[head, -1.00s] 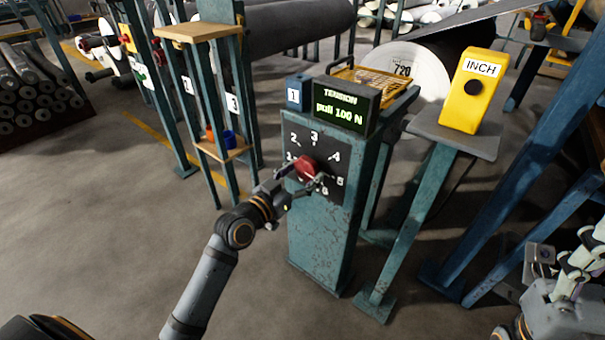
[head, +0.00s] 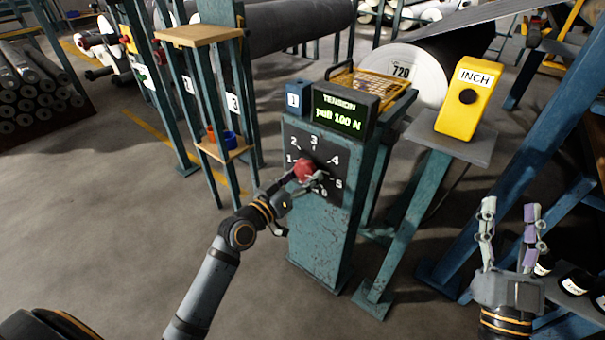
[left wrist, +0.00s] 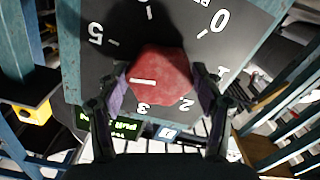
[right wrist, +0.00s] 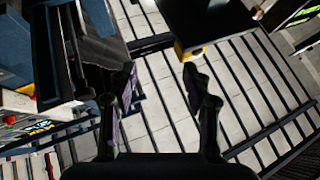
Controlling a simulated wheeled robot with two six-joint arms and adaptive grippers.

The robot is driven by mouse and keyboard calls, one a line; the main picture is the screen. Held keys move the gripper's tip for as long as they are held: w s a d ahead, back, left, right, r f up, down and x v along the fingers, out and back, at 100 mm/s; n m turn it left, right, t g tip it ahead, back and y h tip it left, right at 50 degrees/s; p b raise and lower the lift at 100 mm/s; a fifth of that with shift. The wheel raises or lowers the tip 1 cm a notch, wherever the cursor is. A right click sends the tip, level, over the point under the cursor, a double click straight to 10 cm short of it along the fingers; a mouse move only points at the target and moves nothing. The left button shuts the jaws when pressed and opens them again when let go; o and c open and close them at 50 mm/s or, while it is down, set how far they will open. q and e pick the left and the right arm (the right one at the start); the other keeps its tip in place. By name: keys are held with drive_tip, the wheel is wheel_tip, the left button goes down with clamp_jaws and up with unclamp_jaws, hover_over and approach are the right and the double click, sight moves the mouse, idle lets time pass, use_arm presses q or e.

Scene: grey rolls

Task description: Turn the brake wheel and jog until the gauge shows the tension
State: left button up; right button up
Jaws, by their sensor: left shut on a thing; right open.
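The red brake wheel (head: 304,170) sits on a black dial panel (head: 326,160) on the front of a teal post. My left gripper (head: 300,178) is shut on it, with one finger on each side in the left wrist view (left wrist: 160,85). There, the wheel's white mark (left wrist: 143,81) points left, below the 5; a finger covers that part of the scale. My right gripper (head: 510,220) is open and empty, below and right of that box.
The INCH pedestal's grey plate (head: 455,140) stands right of the dial post. Slanted blue beams (head: 515,185) rise at the right, near my right gripper. A shelf stand (head: 210,90) is left of the post.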

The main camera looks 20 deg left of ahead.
use_arm(q)
drive_tip(key=shift+r+n, duration=0.1)
drive_tip(key=shift+n, duration=0.3)
use_arm(e)
drive_tip(key=shift+g, duration=0.9)
drive_tip(key=f, duration=0.2)
drive_tip(key=w+f, duration=0.1)
drive_tip(key=shift+w+f, duration=0.2)
drive_tip(key=shift+f, duration=0.2)
use_arm(q)
drive_tip(key=o, duration=1.2)
drive_tip(key=shift+c, duration=0.2)
use_arm(e)
drive_tip(key=shift+r, duration=0.1)
use_arm(q)
drive_tip(key=v, duration=0.7)
drive_tip(key=shift+s, duration=0.2)
